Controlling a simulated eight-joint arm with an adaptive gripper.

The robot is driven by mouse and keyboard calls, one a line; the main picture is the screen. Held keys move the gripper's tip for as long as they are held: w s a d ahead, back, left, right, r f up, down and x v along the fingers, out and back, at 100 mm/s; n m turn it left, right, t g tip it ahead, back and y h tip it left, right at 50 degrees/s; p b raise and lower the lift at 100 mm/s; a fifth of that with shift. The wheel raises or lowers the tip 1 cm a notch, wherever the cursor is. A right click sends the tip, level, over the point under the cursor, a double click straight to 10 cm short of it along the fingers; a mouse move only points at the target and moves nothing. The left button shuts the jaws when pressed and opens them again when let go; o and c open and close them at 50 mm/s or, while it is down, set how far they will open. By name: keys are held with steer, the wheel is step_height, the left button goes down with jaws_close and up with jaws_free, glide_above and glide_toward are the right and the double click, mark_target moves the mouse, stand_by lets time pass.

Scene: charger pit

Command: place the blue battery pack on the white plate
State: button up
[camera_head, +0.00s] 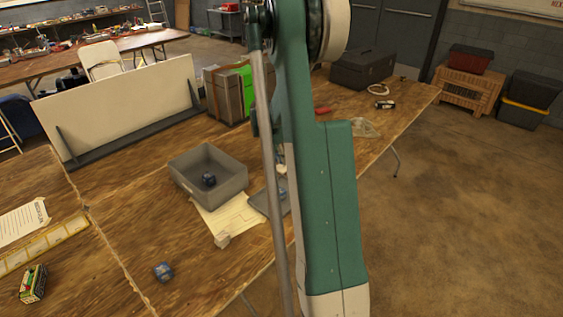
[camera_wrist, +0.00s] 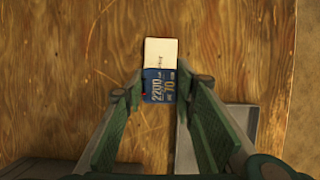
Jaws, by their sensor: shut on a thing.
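The blue battery pack (camera_wrist: 159,86) is a small block with a blue end marked with white print and a pale end. In the wrist view it sits between the fingertips of my gripper (camera_wrist: 159,92), which is shut on it, above or on the wooden table. In the head view my own arm covers the gripper and most of what is around it. I cannot pick out a white plate with certainty. A flat grey piece (camera_head: 268,202) lies partly behind my arm, and a grey-white flat piece (camera_wrist: 243,117) shows beside the right finger in the wrist view.
A grey bin (camera_head: 182,180) with a dark blue item (camera_head: 208,179) stands left of my arm. Cream paper (camera_head: 236,216) and a small pale block (camera_head: 222,240) lie before it. A large white panel (camera_head: 120,108) stands behind.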

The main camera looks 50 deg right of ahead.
steer(key=shift+f+b, duration=0.5)
steer(key=shift+f, duration=1.35)
steer(key=shift+f, duration=0.1)
steer(key=o, duration=1)
steer(key=p+v, duration=0.2)
steer(key=v, duration=1)
steer(key=shift+a+p, duration=0.1)
steer(key=shift+p, duration=0.25)
